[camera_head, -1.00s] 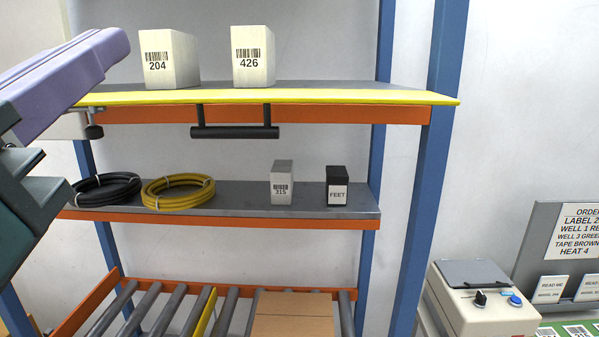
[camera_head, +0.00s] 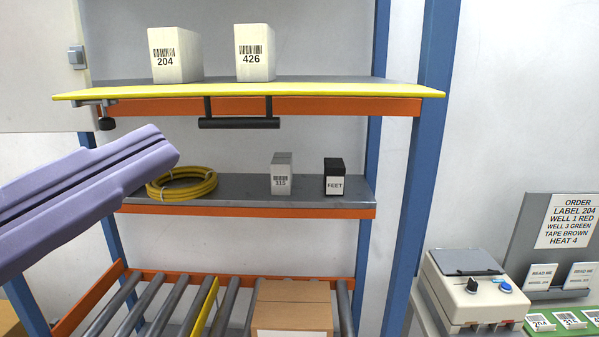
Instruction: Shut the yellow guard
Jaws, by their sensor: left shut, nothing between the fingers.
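The yellow guard (camera_head: 330,96) is seen almost edge-on as a long thin panel, lying about level in front of the upper shelf. Its black bar handle (camera_head: 240,123) hangs beneath on two short posts. My left gripper (camera_head: 170,151), purple, comes in from the left with its fingers shut and empty. In the picture it is below the guard's left part and left of the handle, apart from both. It covers part of the lower shelf's left end. My right gripper is out of view.
Boxes 204 (camera_head: 175,56) and 426 (camera_head: 254,53) stand on the upper shelf. A yellow coil (camera_head: 182,184), box 315 (camera_head: 281,174) and a black FEET box (camera_head: 334,177) sit on the lower shelf. A carton (camera_head: 292,305) rests on rollers below. A beige machine (camera_head: 470,288) stands right.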

